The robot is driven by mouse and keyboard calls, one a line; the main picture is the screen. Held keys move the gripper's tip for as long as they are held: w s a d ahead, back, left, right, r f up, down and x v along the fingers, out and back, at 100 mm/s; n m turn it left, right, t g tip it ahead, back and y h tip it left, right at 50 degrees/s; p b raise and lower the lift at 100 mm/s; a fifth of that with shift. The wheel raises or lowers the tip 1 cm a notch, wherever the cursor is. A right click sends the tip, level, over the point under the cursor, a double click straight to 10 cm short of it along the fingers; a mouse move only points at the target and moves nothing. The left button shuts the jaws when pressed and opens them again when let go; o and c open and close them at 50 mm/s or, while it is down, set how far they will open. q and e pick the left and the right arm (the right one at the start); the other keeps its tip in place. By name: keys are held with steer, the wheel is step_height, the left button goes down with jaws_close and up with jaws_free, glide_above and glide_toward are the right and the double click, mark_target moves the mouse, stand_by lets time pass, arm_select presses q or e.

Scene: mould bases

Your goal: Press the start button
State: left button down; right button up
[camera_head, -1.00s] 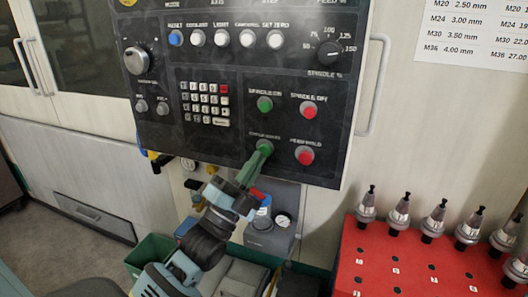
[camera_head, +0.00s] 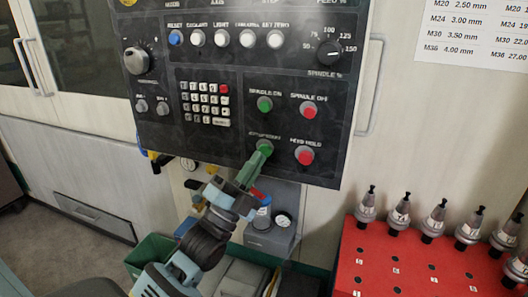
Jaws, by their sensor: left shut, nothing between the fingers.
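The dark control panel (camera_head: 225,143) hangs on the machine front. Its lower green button (camera_head: 267,146) is labelled as the start button, though the label is blurred. My left gripper (camera_head: 262,152) comes up from below with its fingers shut and empty. Its fingertips are at the lower green button and overlap its lower left part. I cannot tell whether they touch it or how far it is pressed. My right gripper is not in view.
A red feed hold button (camera_head: 304,155) is right of the lower green one. A green spindle-on button (camera_head: 265,104) and red spindle-off button (camera_head: 308,110) sit above. A red rack (camera_head: 420,266) with tool holders stands at the lower right.

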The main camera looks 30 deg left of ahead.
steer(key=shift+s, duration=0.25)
arm_select(q)
steer(key=shift+w, duration=0.15)
steer(key=shift+w+a, duration=0.1)
steer(key=shift+w, duration=0.15)
steer(key=shift+w+h, duration=0.15)
steer(key=shift+h, duration=0.15)
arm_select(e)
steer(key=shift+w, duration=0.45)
